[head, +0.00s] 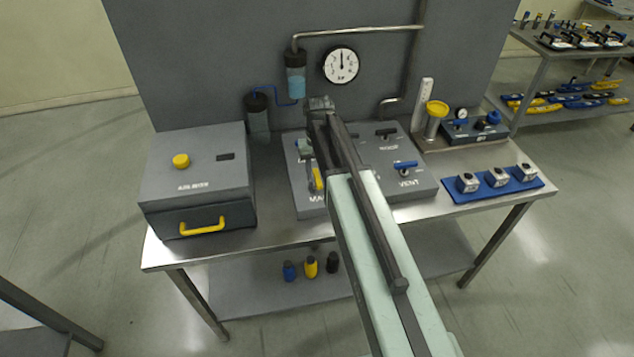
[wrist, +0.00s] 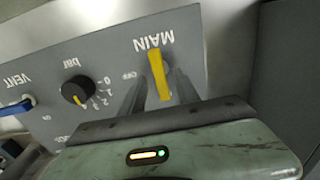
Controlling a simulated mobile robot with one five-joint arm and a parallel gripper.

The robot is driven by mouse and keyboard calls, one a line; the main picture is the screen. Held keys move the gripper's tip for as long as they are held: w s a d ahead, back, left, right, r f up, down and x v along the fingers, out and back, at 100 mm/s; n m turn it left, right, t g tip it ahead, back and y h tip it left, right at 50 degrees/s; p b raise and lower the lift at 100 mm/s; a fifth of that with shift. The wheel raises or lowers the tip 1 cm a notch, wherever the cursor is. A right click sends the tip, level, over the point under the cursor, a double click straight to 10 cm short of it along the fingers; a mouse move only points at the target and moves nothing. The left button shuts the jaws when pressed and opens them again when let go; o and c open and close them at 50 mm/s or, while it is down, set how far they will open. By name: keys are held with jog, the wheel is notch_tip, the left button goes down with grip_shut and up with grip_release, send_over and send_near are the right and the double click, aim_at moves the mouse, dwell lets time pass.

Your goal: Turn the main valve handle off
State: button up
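The yellow main valve handle (wrist: 159,76) sits on the grey panel (wrist: 210,35) beside the MAIN lettering, with a small OFF mark to its left in the wrist view. It also shows in the head view (head: 318,179), partly covered by my arm. My gripper (wrist: 160,88) is over the panel at the handle. Its dark fingers appear on either side of the handle, with gaps between, so it looks open. Whether a finger touches the handle cannot be told. The gripper itself (head: 307,158) is small and partly hidden in the head view.
A black bar knob (wrist: 76,93) and the blue VENT handle (wrist: 15,108) are on the same panel. A grey box (head: 195,172) with a yellow knob stands left of the panel. A blue tray (head: 494,190) with several small blocks lies at the right. A gauge (head: 341,65) hangs behind.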

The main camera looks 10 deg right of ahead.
jog(key=shift+f, duration=0.65)
jog(key=shift+r, duration=0.15)
jog(key=shift+c, duration=0.4)
grip_shut()
